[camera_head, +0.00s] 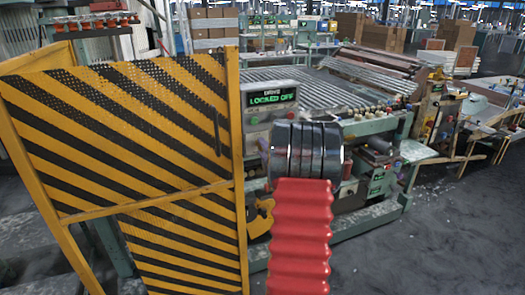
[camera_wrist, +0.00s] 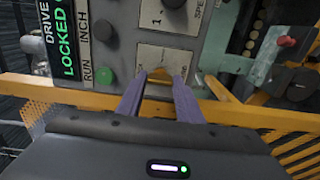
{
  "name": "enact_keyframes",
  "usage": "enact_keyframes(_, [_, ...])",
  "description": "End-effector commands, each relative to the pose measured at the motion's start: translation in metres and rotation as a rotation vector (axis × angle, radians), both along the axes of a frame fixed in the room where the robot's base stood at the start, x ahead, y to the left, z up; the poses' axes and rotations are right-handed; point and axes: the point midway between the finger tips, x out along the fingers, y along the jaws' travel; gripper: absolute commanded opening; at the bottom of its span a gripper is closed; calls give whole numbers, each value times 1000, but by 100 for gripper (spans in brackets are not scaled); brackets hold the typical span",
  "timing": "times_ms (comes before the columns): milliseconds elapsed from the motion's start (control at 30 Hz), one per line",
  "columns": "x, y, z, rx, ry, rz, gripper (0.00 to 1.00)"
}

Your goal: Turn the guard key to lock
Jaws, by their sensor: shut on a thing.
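In the wrist view, the two fingers of my gripper (camera_wrist: 160,83) are shut on the guard key, a small yellow-orange piece (camera_wrist: 158,77) at a pale plate (camera_wrist: 163,57) on the control panel. Only a little of the key shows between the fingertips, so its turn angle is unclear. The panel's display (camera_wrist: 62,40) has green letters, partly cut off in this view. In the head view, the display (camera_head: 271,97) reads "DRIVE LOCKED OFF". There, my red-sleeved arm and metal wrist hide the gripper and key.
The yellow guard with black stripes (camera_head: 130,130) stands close on the left of my arm. A green button (camera_wrist: 104,76), a black knob (camera_wrist: 103,30) and a red knob (camera_wrist: 287,41) are near the fingers. The machine's roller bed (camera_head: 310,88) lies behind. Grey floor (camera_head: 440,225) is open at right.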

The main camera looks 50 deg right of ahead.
Motion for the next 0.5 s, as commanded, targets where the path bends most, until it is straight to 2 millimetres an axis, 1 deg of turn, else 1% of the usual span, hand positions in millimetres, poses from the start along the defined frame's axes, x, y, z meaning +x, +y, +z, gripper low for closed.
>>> enact_keyframes(33, [5, 5, 0, -8, 5, 13, 10])
enact_keyframes(400, [5, 5, -1, -11, 9, 13, 10])
enact_keyframes(433, [5, 5, -1, -11, 9, 13, 34])
enact_keyframes(500, [5, 5, -1, -10, 8, 12, 39])
